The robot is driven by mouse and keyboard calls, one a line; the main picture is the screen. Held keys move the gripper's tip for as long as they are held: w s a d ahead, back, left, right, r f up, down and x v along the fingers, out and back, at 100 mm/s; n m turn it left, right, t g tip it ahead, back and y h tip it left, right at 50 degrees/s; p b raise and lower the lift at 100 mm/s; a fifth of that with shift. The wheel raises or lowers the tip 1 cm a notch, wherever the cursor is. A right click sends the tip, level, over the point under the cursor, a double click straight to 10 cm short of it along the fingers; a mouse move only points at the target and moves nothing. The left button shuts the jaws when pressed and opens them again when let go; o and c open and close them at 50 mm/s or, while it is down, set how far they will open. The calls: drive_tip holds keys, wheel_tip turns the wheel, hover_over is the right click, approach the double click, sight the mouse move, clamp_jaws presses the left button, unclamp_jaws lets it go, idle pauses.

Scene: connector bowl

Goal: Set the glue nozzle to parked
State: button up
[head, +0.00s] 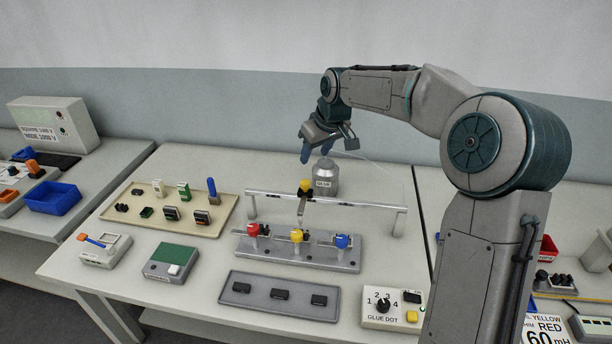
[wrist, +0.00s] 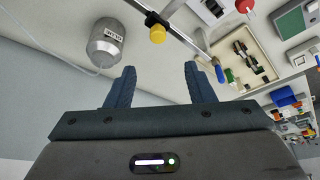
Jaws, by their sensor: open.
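The glue nozzle (head: 301,208) hangs from a grey rail (head: 345,203) behind the fixture plate, with a yellow knob (head: 305,186) on top. The yellow knob also shows in the wrist view (wrist: 157,34), beyond my fingertips and roughly centred between them. My gripper (head: 316,154) is open and empty, above and behind the rail. In the wrist view my gripper (wrist: 160,72) has two blue fingers spread apart, with bare table between them. The rail's position markings, if any, are too small to read.
A silver glue pot (head: 325,178) stands behind the rail. The fixture plate (head: 300,251) carries red, yellow and blue knobs. A GLUE DOT dial box (head: 391,307) stands at the front right. A beige tray (head: 135,215) of parts lies left; a grey tray (head: 278,305) lies in front.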

sight(306, 182)
drive_tip(key=x, duration=0.4)
drive_tip(key=p+x, duration=0.1)
drive_tip(key=x, duration=0.3)
drive_tip(key=p+x, duration=0.1)
drive_tip(key=x, duration=0.3)
drive_tip(key=shift+w+d+f, duration=0.1)
drive_tip(key=shift+d+f, duration=0.1)
drive_tip(key=shift+f, duration=0.2)
clamp_jaws()
